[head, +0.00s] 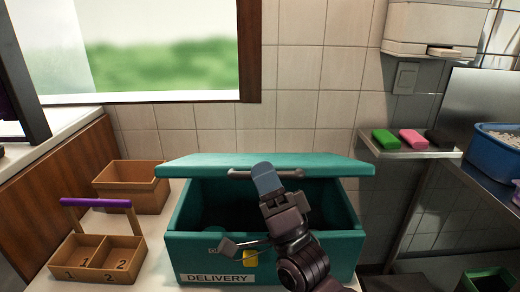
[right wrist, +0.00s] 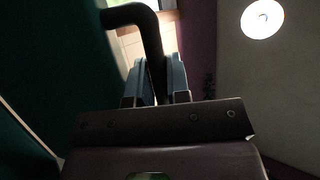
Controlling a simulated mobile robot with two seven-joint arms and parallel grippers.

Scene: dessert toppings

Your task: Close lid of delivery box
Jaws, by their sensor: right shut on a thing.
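The teal delivery box (head: 190,245) stands on the counter with a "DELIVERY" label on its front. Its teal lid (head: 200,164) is raised at the back and partly open, with the dark inside of the box showing below it. A grey bar handle (head: 240,174) runs along the lid's front edge. My right gripper (head: 268,178) is at the handle, in front of the lid, and is shut on it. In the right wrist view the fingers (right wrist: 160,85) close around the dark curved handle (right wrist: 130,14). My left gripper is not in view.
A wooden caddy (head: 98,258) with a purple handle and compartments marked 1 and 2 stands left of the box. A wooden bin (head: 130,185) is behind it. A wall shelf (head: 400,152) at right holds green, pink and black blocks. A blue tub (head: 495,150) is at far right.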

